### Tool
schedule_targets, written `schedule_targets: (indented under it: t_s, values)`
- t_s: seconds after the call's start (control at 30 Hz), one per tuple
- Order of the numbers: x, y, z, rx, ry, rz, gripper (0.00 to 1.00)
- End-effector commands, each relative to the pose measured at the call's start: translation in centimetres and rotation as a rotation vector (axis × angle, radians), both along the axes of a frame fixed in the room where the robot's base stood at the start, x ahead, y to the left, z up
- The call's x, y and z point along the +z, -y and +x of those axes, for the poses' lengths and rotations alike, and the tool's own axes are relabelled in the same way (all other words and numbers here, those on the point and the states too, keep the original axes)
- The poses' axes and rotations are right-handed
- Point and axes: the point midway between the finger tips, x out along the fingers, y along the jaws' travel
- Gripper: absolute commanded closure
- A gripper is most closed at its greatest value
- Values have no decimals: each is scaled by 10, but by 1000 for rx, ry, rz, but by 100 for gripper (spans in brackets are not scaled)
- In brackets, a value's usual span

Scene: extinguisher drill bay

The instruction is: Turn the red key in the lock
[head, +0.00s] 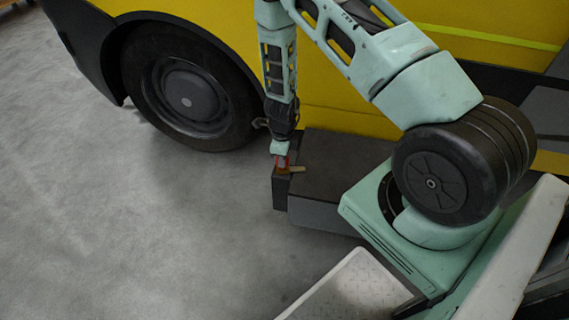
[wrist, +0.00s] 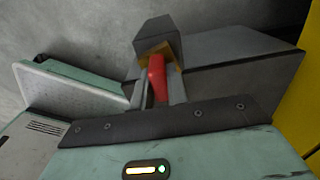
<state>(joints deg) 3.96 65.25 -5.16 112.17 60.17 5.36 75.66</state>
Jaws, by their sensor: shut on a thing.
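The red key (wrist: 156,78) stands in the wrist view between the two fingers of my gripper (wrist: 158,92), which is shut on it. Behind and around the key is a brass-coloured lock (wrist: 172,50) on the dark box. In the head view my gripper (head: 281,158) points down at the left end of the dark box, and a bit of the red key (head: 282,162) shows at its tip. A small tan piece (head: 297,169) sticks out to the right beside it. How far the key is turned cannot be told.
The dark grey box (head: 335,155) stands beside a yellow vehicle (head: 330,105) with a large black wheel (head: 190,95). The grey floor (head: 130,230) to the left is clear.

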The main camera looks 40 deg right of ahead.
Motion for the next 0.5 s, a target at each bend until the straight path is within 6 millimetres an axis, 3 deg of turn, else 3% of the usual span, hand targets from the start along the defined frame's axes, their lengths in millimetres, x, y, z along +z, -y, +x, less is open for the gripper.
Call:
schedule_targets:
  t_s: [0.5]
  values:
    - [0,0,0,-99,-1,1,100]
